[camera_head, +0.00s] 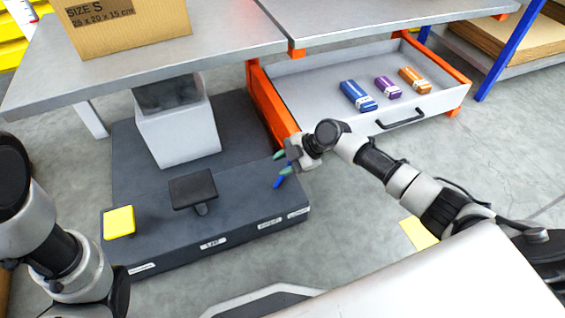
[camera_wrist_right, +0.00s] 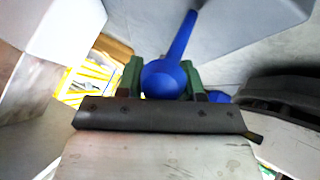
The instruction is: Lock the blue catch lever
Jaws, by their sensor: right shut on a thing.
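The blue catch lever (camera_head: 280,181) sits at the right end of the dark pedal base (camera_head: 245,218), mostly hidden by my right gripper. My right gripper (camera_head: 284,162) is at the lever, its green fingers on either side of it. In the right wrist view, the lever (camera_wrist_right: 181,42) shows as a blue rod with a wider rounded end between the green fingers of my right gripper (camera_wrist_right: 166,80), which is shut on that end. My left arm shows at the left of the head view, but its gripper is out of view.
A yellow pedal (camera_head: 118,222) and a black pedal (camera_head: 193,188) stand on the base. An open drawer (camera_head: 440,100) holding blue, purple and orange boxes is just behind my right arm. The grey table (camera_head: 240,35) overhangs the base and carries a cardboard box (camera_head: 130,28).

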